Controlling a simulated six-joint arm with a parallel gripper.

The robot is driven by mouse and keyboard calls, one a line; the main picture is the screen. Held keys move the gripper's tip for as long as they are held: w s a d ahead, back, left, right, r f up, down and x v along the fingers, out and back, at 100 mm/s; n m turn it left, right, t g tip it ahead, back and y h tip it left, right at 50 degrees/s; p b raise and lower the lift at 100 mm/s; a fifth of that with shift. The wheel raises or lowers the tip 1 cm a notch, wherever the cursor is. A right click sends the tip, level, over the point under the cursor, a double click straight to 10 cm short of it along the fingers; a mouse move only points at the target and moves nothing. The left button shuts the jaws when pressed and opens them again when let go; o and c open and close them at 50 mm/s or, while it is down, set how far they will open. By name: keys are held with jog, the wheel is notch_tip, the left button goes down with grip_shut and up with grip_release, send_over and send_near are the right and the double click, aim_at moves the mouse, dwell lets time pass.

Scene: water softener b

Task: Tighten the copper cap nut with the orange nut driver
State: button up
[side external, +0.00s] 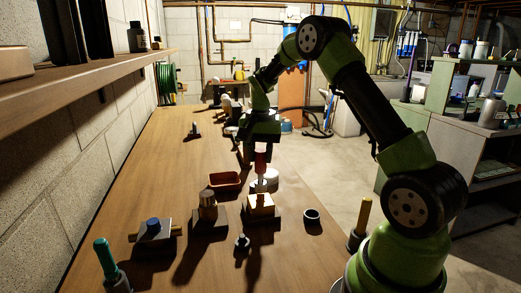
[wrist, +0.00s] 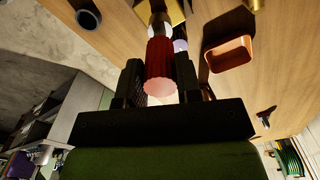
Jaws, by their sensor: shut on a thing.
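My gripper (side external: 261,148) points down over the middle of the bench and is shut on the orange nut driver (side external: 261,160). In the wrist view the driver's ribbed, red-orange handle (wrist: 160,60) sits between both fingers. The driver is upright, with its shaft running down toward a pale brass-coloured block (side external: 261,201) on a dark base. The driver's lower end is at or just above the block's top; I cannot tell whether it touches. The copper cap nut cannot be made out there, as the driver's end and shadow cover that spot.
An orange tray (side external: 225,180) and a white round part (side external: 267,176) lie behind. A dark ring (side external: 311,215) and teal-handled tool (side external: 106,259) are nearer.

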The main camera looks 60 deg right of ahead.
jog(key=shift+f, duration=0.15)
dwell(0.3)
jog(key=shift+f, duration=1)
jog(key=shift+f, duration=0.15)
jog(key=shift+m, duration=1)
jog(key=shift+r, duration=2.65)
